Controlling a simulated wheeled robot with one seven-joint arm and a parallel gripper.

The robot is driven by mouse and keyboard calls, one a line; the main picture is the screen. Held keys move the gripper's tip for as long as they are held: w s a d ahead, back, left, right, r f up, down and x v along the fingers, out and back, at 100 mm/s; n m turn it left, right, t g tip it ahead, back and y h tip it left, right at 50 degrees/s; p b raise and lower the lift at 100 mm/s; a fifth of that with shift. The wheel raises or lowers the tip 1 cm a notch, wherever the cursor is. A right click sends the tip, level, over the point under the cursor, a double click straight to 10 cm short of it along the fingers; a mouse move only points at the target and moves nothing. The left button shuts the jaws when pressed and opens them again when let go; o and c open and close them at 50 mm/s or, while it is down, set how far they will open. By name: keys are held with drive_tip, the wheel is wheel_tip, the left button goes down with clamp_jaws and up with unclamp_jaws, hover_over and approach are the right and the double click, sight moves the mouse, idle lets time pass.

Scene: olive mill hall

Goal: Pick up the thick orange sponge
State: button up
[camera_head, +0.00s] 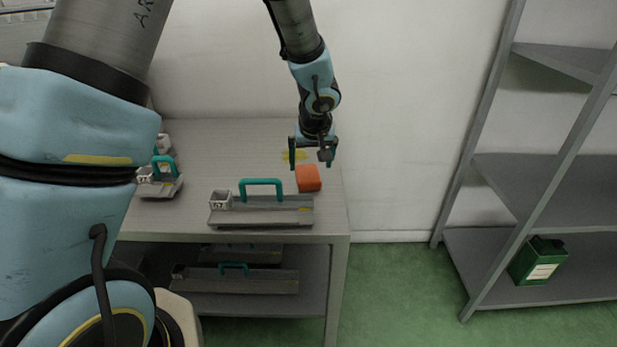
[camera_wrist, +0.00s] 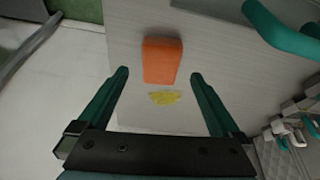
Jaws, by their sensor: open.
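The thick orange sponge (camera_head: 308,178) lies on the grey table (camera_head: 240,135), near its right edge, just behind a grey tray with a teal handle. My gripper (camera_head: 313,168) is open and empty above the table, a little behind the sponge. In the wrist view the sponge (camera_wrist: 162,60) lies just beyond the fingertips, roughly centred between the two teal fingers of my gripper (camera_wrist: 159,76). Nothing hides it there. A yellow mark (camera_wrist: 164,97) on the tabletop lies between the fingers and the sponge.
The grey tray (camera_head: 270,216) with a teal handle (camera_head: 261,182) stands close in front of the sponge. Another handled tray (camera_head: 158,188) is at the left. A wall is behind the table. A grey shelf rack (camera_head: 540,195) with a green container (camera_head: 537,262) stands at the right.

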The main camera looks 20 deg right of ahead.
sight(309, 175)
drive_tip(key=shift+w+p+x, duration=0.15)
drive_tip(key=shift+p+x, duration=0.25)
drive_tip(key=shift+x, duration=1.3)
drive_tip(key=shift+w+p+x, duration=0.2)
drive_tip(key=shift+p+x, duration=0.15)
drive_tip(key=shift+x, duration=1.3)
drive_tip(key=shift+r, duration=0.15)
drive_tip(key=c, duration=1.2)
drive_tip(key=shift+o, duration=0.2)
wheel_tip(309, 175, up, 10)
